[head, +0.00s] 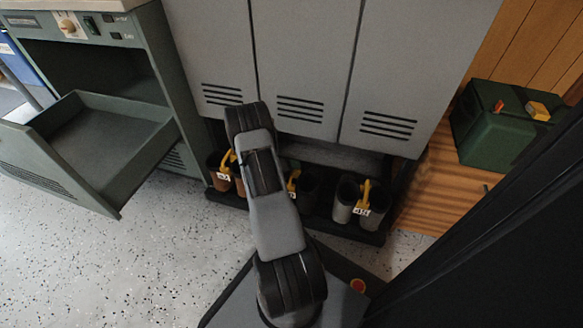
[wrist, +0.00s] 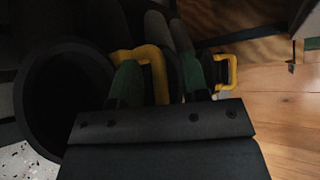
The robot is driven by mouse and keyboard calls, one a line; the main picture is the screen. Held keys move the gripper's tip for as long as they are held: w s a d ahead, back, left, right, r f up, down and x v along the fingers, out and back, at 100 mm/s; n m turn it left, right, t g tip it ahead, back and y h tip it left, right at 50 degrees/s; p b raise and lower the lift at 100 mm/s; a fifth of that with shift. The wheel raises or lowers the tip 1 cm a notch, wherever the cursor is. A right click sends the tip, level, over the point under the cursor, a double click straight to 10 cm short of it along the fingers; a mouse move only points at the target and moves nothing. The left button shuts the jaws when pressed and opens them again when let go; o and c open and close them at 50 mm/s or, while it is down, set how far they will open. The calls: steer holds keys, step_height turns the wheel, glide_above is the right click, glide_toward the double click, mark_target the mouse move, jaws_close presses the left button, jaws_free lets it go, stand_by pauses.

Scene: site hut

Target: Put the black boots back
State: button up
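The black boots (head: 308,190) stand in the low rack under the lockers, between a brown pair and a grey pair, partly hidden by my arm. A yellow clip with a tag shows at them. In the wrist view one black boot's round opening (wrist: 65,100) is large at the left, and a yellow clip (wrist: 157,75) arches beside it. My gripper (wrist: 160,82) is open, with a green-padded finger on each side of part of this clip. I cannot tell whether either finger touches it. In the head view my gripper is hidden behind my arm.
Brown boots (head: 217,172) and grey boots (head: 347,200) stand on the rack (head: 343,228). The lockers (head: 305,60) rise above. An open drawer (head: 110,135) juts out at left. A green box (head: 497,135) is at right. Speckled floor (head: 130,255) is clear in front.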

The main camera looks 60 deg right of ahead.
steer(key=w+a+r+m+y+p, duration=0.1)
steer(key=w+a+r+m+p, duration=0.1)
steer(key=a+r+m, duration=0.4)
steer(key=w+a+r+m+y+p, duration=0.1)
steer(key=w+a+r+p, duration=0.2)
steer(key=a+r, duration=0.65)
steer(key=s+a+r+m+t+y, duration=0.2)
steer(key=a+r+m, duration=0.3)
steer(key=a, duration=0.3)
steer(key=s+a+r+m+t+y, duration=0.2)
steer(key=s+a+r+m+y, duration=0.1)
steer(key=a+r+m, duration=0.3)
steer(key=s+a+r+m+t+y, duration=0.2)
steer(key=a+r+m+y, duration=0.3)
steer(key=a+m, duration=0.3)
steer(key=a+t, duration=0.1)
steer(key=a, duration=0.2)
steer(key=shift+s+r+m, duration=0.3)
steer(key=shift+s, duration=0.05)
